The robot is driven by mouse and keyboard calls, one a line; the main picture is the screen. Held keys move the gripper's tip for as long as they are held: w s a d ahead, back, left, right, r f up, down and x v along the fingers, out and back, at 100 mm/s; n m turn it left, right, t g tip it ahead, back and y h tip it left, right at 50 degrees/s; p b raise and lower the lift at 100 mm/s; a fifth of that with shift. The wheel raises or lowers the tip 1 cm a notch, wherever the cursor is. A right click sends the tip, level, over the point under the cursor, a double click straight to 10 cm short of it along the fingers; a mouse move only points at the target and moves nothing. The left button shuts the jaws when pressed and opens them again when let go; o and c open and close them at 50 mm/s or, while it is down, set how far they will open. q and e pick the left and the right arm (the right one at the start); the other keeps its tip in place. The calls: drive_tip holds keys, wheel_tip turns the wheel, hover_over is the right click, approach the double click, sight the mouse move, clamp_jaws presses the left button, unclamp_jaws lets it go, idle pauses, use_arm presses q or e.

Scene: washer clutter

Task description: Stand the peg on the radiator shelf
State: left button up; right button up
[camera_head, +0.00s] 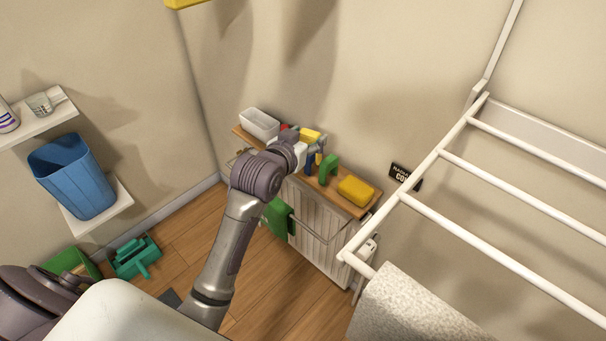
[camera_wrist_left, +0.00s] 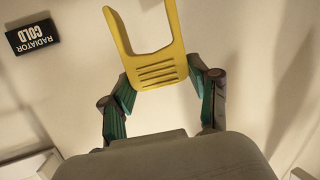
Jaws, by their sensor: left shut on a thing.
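The peg (camera_wrist_left: 155,66) is yellow, with two prongs and several slots across its body. My left gripper (camera_wrist_left: 160,76) is shut on its slotted end, and its prongs point away from the gripper. In the head view my left gripper (camera_head: 314,146) is over the middle of the radiator shelf (camera_head: 333,193), a narrow wooden board on a white slatted radiator cover. A yellow patch shows at the gripper there, probably the peg. Whether it touches the shelf I cannot tell. My right gripper is not in view.
The shelf also bears a white tub (camera_head: 259,124), a green arch-shaped thing (camera_head: 328,168) and a yellow sponge-like block (camera_head: 356,190). A white drying rack (camera_head: 480,180) juts out at the right. A black radiator sign (camera_wrist_left: 32,36) is on the wall.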

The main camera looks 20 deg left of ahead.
use_arm(q)
drive_tip(key=w+a+f+n+y+b, duration=0.1)
drive_tip(key=w+a+f+b, duration=0.5)
drive_tip(key=w+a+b, duration=0.5)
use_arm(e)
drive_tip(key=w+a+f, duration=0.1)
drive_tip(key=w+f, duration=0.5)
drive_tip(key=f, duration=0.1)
use_arm(q)
drive_tip(key=f, duration=0.8)
drive_tip(key=shift+w+b, duration=0.2)
drive_tip(key=shift+b, duration=0.2)
drive_tip(key=shift+a+f, duration=0.1)
drive_tip(key=shift+f, duration=0.35)
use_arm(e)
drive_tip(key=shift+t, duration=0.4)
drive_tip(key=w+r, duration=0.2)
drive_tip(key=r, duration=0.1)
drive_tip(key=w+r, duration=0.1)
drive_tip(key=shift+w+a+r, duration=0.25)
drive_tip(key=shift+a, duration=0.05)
use_arm(q)
drive_tip(key=o, duration=0.9)
drive_tip(key=shift+c, duration=0.2)
